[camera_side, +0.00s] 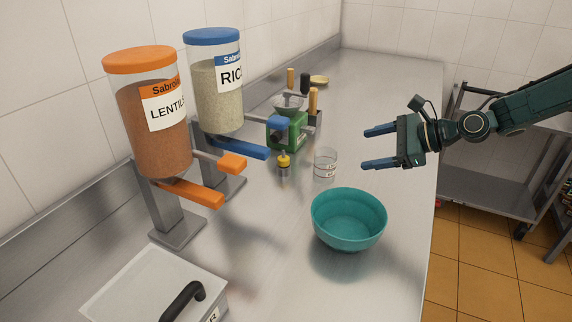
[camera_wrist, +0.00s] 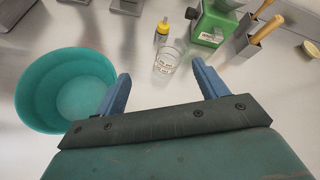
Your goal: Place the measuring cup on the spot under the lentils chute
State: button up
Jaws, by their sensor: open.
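The measuring cup (camera_side: 325,164) is clear glass with markings and stands upright on the steel counter, behind the teal bowl. It also shows in the wrist view (camera_wrist: 167,60), beyond and between my fingertips. My gripper (camera_side: 372,147) is open and empty, in the air to the right of the cup, its blue fingers pointing left. Both fingers show in the wrist view (camera_wrist: 160,75). The lentils dispenser (camera_side: 152,115) has an orange lid and an orange chute (camera_side: 190,192) at the left. The counter below that chute looks bare; no marked spot is clear.
A teal bowl (camera_side: 348,220) stands in front of the cup. The rice dispenser (camera_side: 216,95) with blue parts is behind the lentils. A lidded container (camera_side: 155,290) is at front left.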

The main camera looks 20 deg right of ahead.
jog(key=s+d+r+n+g+h, duration=0.1)
jog(key=s+d+r+n+h, duration=0.15)
jog(key=s+r+n, duration=0.4)
jog(key=s+d+r+n+g+h, duration=0.1)
jog(key=s+d+r+n+h, duration=0.15)
jog(key=s+n, duration=0.65)
jog(key=s+d+n+h, duration=0.2)
jog(key=s+n, duration=0.1)
jog(key=s, duration=0.8)
jog(key=s+d+n+g+h, duration=0.1)
jog(key=s+d+n, duration=0.2)
jog(key=s, duration=0.8)
jog(key=shift+s+d+r+h, duration=0.2)
jog(key=shift+d+r+h, duration=0.1)
jog(key=shift+d+h, duration=0.1)
jog(key=shift+o, duration=0.8)
jog(key=shift+w+a, duration=0.1)
jog(key=shift+w, duration=0.05)
